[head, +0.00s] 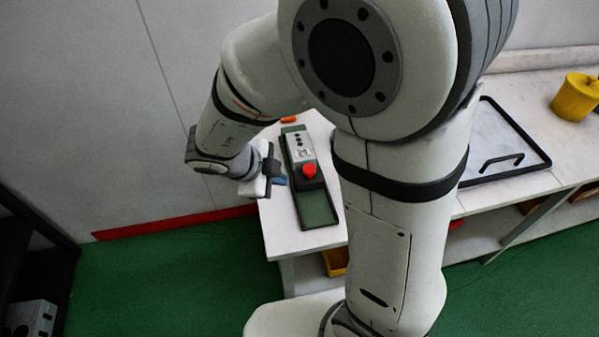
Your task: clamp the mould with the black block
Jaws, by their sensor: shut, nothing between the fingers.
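My gripper (275,178) is at the left end of the white table, just left of a grey unit with a red knob. Its fingers look small and dark, with a blue part at the tip, and they are shut with nothing held. The grey unit (299,147) lies along a dark green base plate (317,208), and its red knob (309,170) faces up. My arm hides the middle of the table.
The white table (280,228) runs to the right, with a black-framed tray (525,167) and a yellow pot (577,97) on it. A small orange item (288,119) lies behind the grey unit. A dark shelf (30,250) stands at far left. Green floor (180,280) is clear.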

